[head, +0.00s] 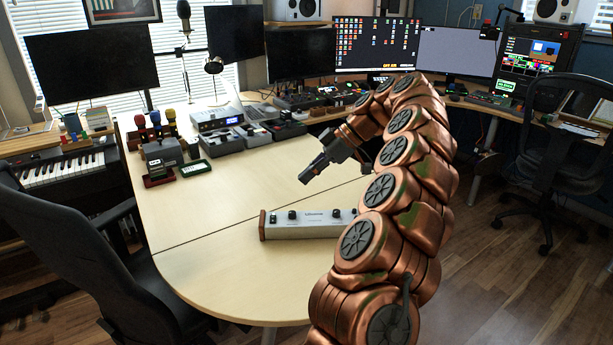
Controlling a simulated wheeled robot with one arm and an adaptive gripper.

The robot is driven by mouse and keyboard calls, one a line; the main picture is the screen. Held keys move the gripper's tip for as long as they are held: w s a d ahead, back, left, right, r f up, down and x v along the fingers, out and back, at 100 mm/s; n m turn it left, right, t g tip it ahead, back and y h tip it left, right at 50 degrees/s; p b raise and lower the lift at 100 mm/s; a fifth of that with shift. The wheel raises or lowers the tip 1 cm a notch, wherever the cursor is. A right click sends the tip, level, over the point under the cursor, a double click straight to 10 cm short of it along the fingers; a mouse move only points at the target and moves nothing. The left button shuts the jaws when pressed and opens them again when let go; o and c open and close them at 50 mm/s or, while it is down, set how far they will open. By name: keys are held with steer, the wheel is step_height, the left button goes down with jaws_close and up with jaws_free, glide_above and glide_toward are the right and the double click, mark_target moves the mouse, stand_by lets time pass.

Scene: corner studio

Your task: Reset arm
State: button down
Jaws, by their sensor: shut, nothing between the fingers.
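My gripper (315,169) is at the end of my copper-coloured arm, which arches up from the lower right and bends over the table. The gripper is dark, points down and to the left, and is shut with nothing in it. It hangs above the light wooden table (215,235), apart from the things on it. A silver-grey box with knobs and wooden end cheeks (305,224) lies on the table below the gripper, partly hidden at its right end by my arm.
Several small devices stand at the table's back left, including a grey box (163,152). Monitors (375,45) line the back. Black office chairs stand at left (95,265) and right (555,150). The table's middle left is clear.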

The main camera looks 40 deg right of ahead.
stand_by(0.3)
steer(key=s+a+r+m+g, duration=0.1)
steer(key=s+a+g, duration=0.1)
steer(key=a, duration=0.7)
steer(key=s+a+r+g, duration=0.1)
steer(key=s+a, duration=0.1)
steer(key=a, duration=0.8)
steer(key=s+a+f+m+g+h, duration=0.2)
steer(key=s+a+f+m+h, duration=0.15)
steer(key=s+a, duration=0.55)
steer(key=s+d+f+m+g+h, duration=0.1)
steer(key=s+f+m, duration=0.1)
steer(key=s+f, duration=0.35)
steer(key=s+d+f+m+h, duration=0.1)
steer(key=s+f+m+h, duration=0.1)
steer(key=s, duration=0.7)
steer(key=s+d+f+m+g+h, duration=0.1)
steer(key=s+f+m, duration=0.1)
steer(key=s+f, duration=0.35)
step_height(320, 180, up, 21)
steer(key=s+p, duration=0.1)
steer(key=p, duration=1.7)
steer(key=shift+s+t, duration=0.25)
steer(key=shift+t, duration=0.15)
